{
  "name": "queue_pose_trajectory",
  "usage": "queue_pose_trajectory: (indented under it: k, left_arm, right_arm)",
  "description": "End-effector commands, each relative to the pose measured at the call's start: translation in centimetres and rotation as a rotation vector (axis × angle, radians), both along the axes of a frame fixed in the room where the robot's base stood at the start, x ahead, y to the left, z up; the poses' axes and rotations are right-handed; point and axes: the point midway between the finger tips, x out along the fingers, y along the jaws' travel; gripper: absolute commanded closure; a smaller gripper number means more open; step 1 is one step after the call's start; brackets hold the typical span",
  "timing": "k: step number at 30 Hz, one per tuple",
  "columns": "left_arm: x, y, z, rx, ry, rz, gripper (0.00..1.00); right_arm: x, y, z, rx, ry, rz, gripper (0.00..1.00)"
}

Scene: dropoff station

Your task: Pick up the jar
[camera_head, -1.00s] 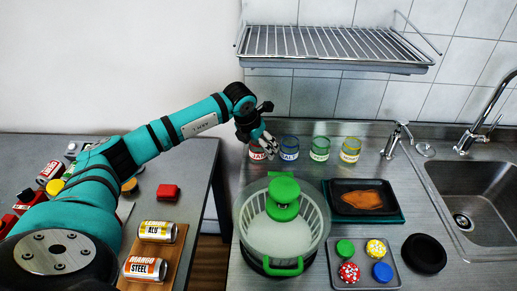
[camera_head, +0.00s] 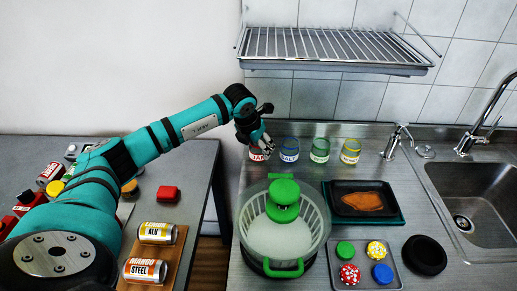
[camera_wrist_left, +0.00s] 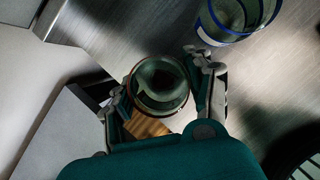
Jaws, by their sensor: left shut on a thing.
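The jar with the red label (camera_head: 257,155) is the leftmost of a row of glass jars at the back of the counter. My left gripper (camera_head: 263,143) is around its upper part and hides some of it. In the left wrist view the round jar (camera_wrist_left: 160,86) sits between the two fingers of the left gripper (camera_wrist_left: 160,92), which are shut on it. I cannot tell whether its base is off the counter. My right gripper is in neither view.
A blue-rimmed jar (camera_head: 289,150) stands close on the right; it also shows in the left wrist view (camera_wrist_left: 232,22). Green (camera_head: 320,150) and yellow (camera_head: 350,151) jars follow. A salad spinner (camera_head: 250,225) stands in front, and a dish rack (camera_head: 335,68) hangs above.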

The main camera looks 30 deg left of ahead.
Motion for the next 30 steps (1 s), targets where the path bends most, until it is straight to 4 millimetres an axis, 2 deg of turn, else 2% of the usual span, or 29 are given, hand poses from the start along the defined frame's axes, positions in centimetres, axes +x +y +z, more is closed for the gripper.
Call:
queue_pose_trajectory:
  k: [5,11,17,24,30]
  left_arm:
    - [0.1,0.0,1.1,0.0,-0.005,0.0,0.85]
    - [0.1,0.0,3.6,-0.001,-0.007,0.0,0.85]
    - [-4.5,0.2,3.0,0.005,-0.002,-0.001,0.85]
    - [-11.5,0.3,2.9,0.009,0.0,0.0,0.85]
    - [-15.9,0.1,3.0,0.006,0.001,0.0,0.85]
  right_arm:
    - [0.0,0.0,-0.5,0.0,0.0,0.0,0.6]
    - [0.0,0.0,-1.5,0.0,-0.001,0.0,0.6]
    - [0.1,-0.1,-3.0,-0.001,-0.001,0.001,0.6]
    - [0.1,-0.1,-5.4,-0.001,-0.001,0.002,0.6]
    - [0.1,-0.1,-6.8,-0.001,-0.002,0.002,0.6]
